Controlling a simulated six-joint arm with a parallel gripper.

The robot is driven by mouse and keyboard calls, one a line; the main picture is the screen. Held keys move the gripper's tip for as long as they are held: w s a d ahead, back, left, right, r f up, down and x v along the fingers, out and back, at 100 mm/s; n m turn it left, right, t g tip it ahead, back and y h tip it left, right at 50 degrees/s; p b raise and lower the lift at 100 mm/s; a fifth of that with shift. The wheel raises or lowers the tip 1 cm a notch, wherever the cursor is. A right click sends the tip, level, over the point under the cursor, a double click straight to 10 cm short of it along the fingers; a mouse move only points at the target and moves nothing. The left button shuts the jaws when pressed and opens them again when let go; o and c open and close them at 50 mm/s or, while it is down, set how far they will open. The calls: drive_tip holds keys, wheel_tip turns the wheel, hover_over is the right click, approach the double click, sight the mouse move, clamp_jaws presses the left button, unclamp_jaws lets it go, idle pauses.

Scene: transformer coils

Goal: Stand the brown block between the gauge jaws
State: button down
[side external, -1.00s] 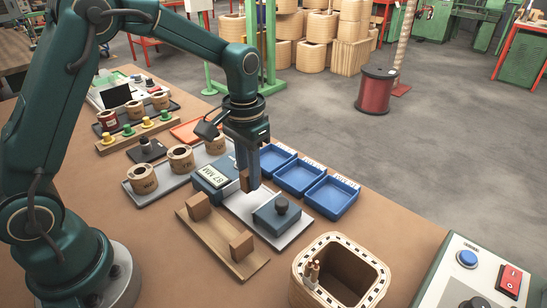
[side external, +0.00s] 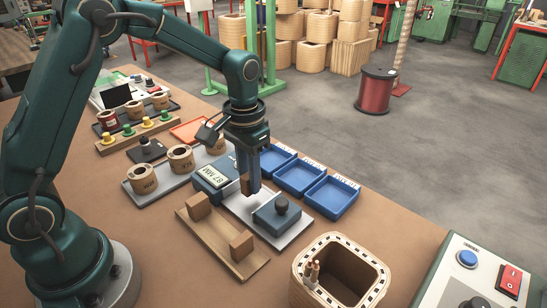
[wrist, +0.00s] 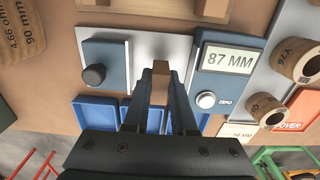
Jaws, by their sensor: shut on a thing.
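My gripper (side external: 250,187) is shut on a brown block (side external: 244,184), which it holds upright above the gauge's grey plate (side external: 247,212). In the wrist view the brown block (wrist: 160,76) sits between the fingertips of my gripper (wrist: 160,92). The gauge has a blue body (side external: 214,181) with a display, reading 87 MM in the wrist view, and a blue jaw block with a dark knob (side external: 282,206) on the opposite side. The held block is over the gap between them, nearer the display body. I cannot tell whether its lower end touches the plate.
A wooden board (side external: 217,233) in front carries two more brown blocks (side external: 198,206) (side external: 242,244). Blue bins (side external: 333,199) stand behind the gauge. A grey tray (side external: 153,195) with labelled coils lies to the left. A wooden box-shaped coil (side external: 341,272) stands at front right.

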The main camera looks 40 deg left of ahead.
drive_tip(key=shift+f, duration=1.2)
drive_tip(key=shift+c, duration=1.3)
unclamp_jaws()
drive_tip(key=shift+r, duration=0.1)
drive_tip(key=shift+r, duration=3.9)
drive_tip(key=shift+t, duration=0.8)
drive_tip(key=r, duration=0.2)
drive_tip(key=s+r, duration=0.1)
drive_tip(key=r, duration=0.1)
drive_tip(key=shift+r, duration=0.35)
drive_tip(key=s+r+t, duration=0.3)
drive_tip(key=s+r, duration=0.2)
drive_tip(key=s, duration=0.5)
drive_tip(key=s+f+t, duration=0.1)
drive_tip(key=s+f, duration=0.3)
drive_tip(key=shift+s+d+f, duration=0.15)
drive_tip(key=shift+d, duration=0.1)
